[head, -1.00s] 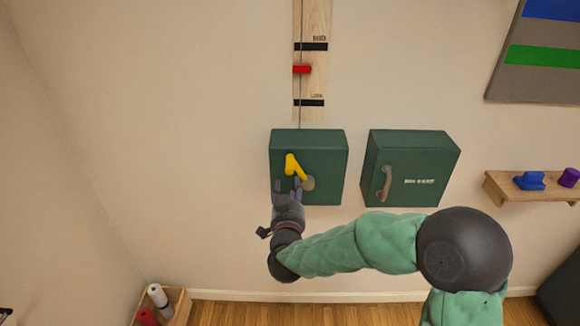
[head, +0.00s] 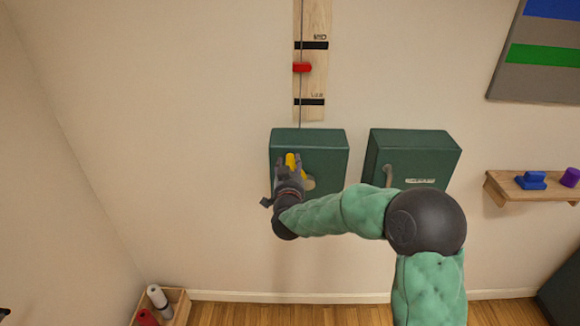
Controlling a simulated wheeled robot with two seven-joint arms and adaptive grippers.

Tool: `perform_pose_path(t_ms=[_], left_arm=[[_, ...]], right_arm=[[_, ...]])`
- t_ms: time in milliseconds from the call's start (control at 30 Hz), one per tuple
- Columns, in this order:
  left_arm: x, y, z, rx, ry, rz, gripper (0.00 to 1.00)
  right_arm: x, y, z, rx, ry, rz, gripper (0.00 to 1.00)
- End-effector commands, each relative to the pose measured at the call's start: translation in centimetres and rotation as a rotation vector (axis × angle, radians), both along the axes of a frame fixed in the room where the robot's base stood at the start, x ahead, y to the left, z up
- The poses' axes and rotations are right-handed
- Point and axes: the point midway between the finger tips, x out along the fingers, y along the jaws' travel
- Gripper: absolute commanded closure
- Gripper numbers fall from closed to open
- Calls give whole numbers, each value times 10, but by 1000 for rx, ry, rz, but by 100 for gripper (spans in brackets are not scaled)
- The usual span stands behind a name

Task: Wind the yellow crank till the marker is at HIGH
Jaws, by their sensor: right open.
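The yellow crank (head: 290,160) is on the front of the left green box (head: 327,149) on the wall. Its lower part and hub are partly hidden by my right gripper (head: 289,166). The right gripper is open, with its fingers up around or just in front of the crank; I cannot tell whether they touch it. The red marker (head: 302,67) sits on the wooden scale board (head: 314,84) above the box, between the two black bands. The upper band (head: 314,45) and the lower band (head: 312,102) carry small blurred lettering.
A second green box (head: 420,151) with a grey handle (head: 388,175) and a label hangs to the right, partly behind my arm. A wooden shelf (head: 500,193) with blue and purple pieces is at the far right. A crate (head: 178,305) with rolls stands at lower left.

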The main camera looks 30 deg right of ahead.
Motion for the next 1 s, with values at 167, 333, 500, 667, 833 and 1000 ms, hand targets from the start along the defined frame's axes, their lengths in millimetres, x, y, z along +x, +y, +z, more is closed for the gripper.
perform_pose_path(t_ms=[167, 333, 500, 667, 833, 1000], left_arm=[[0, 0, 0, 0, 0, 0, 52], [0, 0, 0, 0, 0, 0, 52], [0, 0, -1, 0, 0, 0, 52], [0, 0, -10, 0, 0, 0, 52], [0, 0, -13, 0, 0, 0, 52], [0, 0, -12, 0, 0, 0, 52]], right_arm=[[0, 0, 0, 0, 0, 0, 63], [0, 0, 0, -1, -1, 0, 100], [-1, -1, 2, 2, -5, -2, 100], [-4, -7, 5, 42, -36, -5, 100], [-6, -11, 9, 73, -56, -7, 100], [-6, -12, 11, 72, -59, -9, 100]])
